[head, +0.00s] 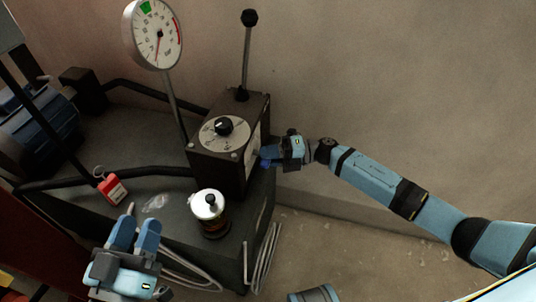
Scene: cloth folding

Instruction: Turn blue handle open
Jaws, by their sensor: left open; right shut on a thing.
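The blue handle (266,163) is on the right side of a dark control box (217,172). Only a small blue part of it shows; my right gripper hides the rest, so its angle cannot be told. My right gripper (269,153) reaches in from the right and is shut on the handle. My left gripper (138,219) is at the lower left, open and empty, with its fingers pointing up in the picture. It is apart from the box.
A round gauge (157,35) stands behind the box. A black lever (247,50) rises from the box top, near a dial knob (224,126). A silver-topped cylinder (208,206), a red padlock (112,188) and hoses are on the dark bench (150,123). Floor at right is clear.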

